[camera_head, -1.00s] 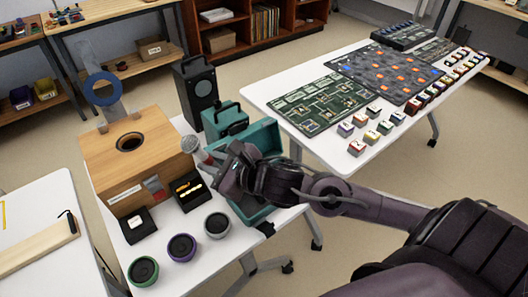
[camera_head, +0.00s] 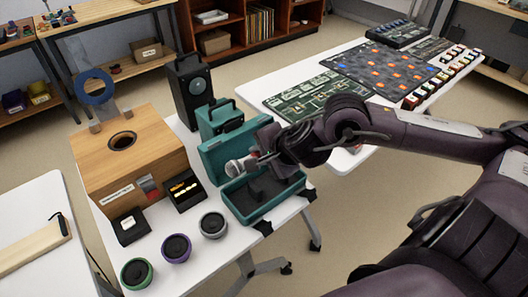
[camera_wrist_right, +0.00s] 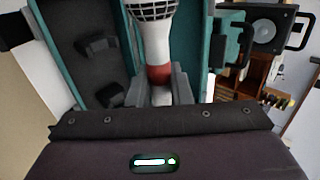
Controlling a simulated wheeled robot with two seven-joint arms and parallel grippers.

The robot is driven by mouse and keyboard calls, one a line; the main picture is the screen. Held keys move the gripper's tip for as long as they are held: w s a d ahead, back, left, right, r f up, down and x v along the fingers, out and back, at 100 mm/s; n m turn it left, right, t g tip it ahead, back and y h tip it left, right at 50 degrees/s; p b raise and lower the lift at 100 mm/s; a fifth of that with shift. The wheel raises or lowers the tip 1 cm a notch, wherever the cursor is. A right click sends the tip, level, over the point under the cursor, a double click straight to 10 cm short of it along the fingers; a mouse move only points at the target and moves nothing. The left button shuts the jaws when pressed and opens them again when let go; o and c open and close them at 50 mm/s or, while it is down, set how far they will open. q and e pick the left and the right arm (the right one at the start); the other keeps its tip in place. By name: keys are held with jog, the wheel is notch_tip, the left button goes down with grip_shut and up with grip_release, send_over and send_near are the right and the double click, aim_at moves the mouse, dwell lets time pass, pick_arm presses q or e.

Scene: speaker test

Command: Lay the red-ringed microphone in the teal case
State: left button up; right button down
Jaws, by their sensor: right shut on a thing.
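The microphone (camera_head: 238,167) has a pale body, a grey mesh head and a red ring. It also shows in the right wrist view (camera_wrist_right: 157,40), with the red ring just beyond the fingers. My right gripper (camera_head: 264,160) is shut on the microphone's lower part; its fingers (camera_wrist_right: 160,92) flank it. The open teal case (camera_head: 262,212) lies below, with a dark lining and its lid raised at the back. The microphone lies nearly level over the case, mesh head toward the left; the gap beneath it is hard to judge. My left gripper is out of view.
A teal box with a dark handle (camera_head: 213,118) and a black speaker (camera_head: 190,90) stand behind the case. A wooden box (camera_head: 125,165), small black boxes and several round cups (camera_head: 176,248) are to the left. A second table (camera_head: 262,88) with boards is behind my arm.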

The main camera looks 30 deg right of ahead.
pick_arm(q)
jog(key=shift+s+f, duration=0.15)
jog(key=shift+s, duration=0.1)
pick_arm(e)
jog(key=shift+d, duration=0.55)
jog(key=shift+f+b, duration=0.85)
jog(key=shift+f, duration=0.3)
jog(key=shift+f+b, duration=1.15)
jog(key=shift+f, duration=0.8)
jog(key=shift+f+b, duration=0.45)
jog(key=shift+b, duration=0.15)
jog(key=shift+f+b, duration=0.5)
jog(key=shift+b, duration=0.15)
jog(key=shift+f+b, duration=0.65)
jog(key=shift+b, duration=0.2)
pick_arm(q)
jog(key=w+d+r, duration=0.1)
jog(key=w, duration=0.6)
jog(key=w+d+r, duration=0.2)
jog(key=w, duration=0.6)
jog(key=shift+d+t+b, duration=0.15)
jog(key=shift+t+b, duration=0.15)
jog(key=shift+b, duration=0.15)
pick_arm(e)
jog(key=shift+f, duration=0.35)
